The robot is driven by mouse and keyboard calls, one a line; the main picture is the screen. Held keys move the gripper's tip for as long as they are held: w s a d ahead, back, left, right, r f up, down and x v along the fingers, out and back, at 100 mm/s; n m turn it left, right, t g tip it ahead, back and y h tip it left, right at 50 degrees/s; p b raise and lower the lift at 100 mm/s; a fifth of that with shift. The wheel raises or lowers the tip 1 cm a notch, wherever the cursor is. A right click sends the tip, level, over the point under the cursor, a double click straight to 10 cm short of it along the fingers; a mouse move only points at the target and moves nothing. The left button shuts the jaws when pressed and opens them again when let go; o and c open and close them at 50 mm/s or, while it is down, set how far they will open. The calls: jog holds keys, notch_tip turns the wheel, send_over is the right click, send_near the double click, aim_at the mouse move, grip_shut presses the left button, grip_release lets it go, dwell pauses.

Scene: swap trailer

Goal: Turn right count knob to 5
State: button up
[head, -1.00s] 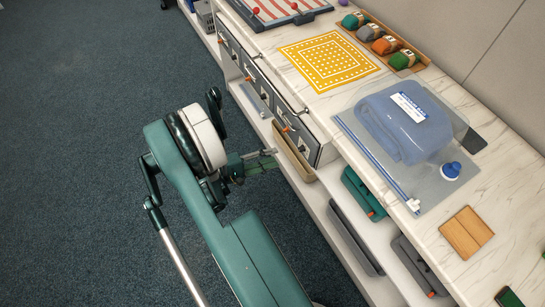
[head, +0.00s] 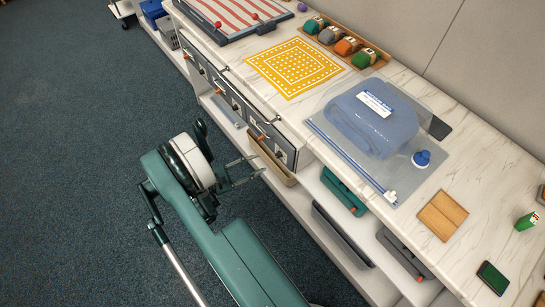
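My gripper (head: 258,164) is in front of the counter's drawer unit, near a tan bin. Its two thin fingers look spread apart, with nothing visible between them. The drawer unit (head: 232,97) has grey fronts in a row with small orange tabs and pale labels. A small dark, pale-marked detail (head: 281,155) shows on the rightmost front, beyond the gripper. It is too small to tell whether this is the right count knob, and no number is readable.
The tan bin (head: 272,163) sits below the right drawer front. The counter carries a striped board (head: 232,16), a yellow patterned mat (head: 294,67), a bagged blue bundle (head: 372,118) and a wooden square (head: 442,215). Teal (head: 343,191) and grey (head: 342,235) bins occupy the lower shelf.

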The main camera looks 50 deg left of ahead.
aim_at(278, 155)
jog(key=shift+w+f+n, duration=0.2)
jog(key=shift+w+n, duration=0.15)
jog(key=shift+n, duration=0.55)
jog(key=shift+w, duration=0.15)
jog(key=w+d+b, duration=0.1)
jog(key=w, duration=0.6)
jog(key=shift+w+d+b, duration=0.2)
jog(key=shift+b, duration=0.1)
jog(key=c, duration=0.9)
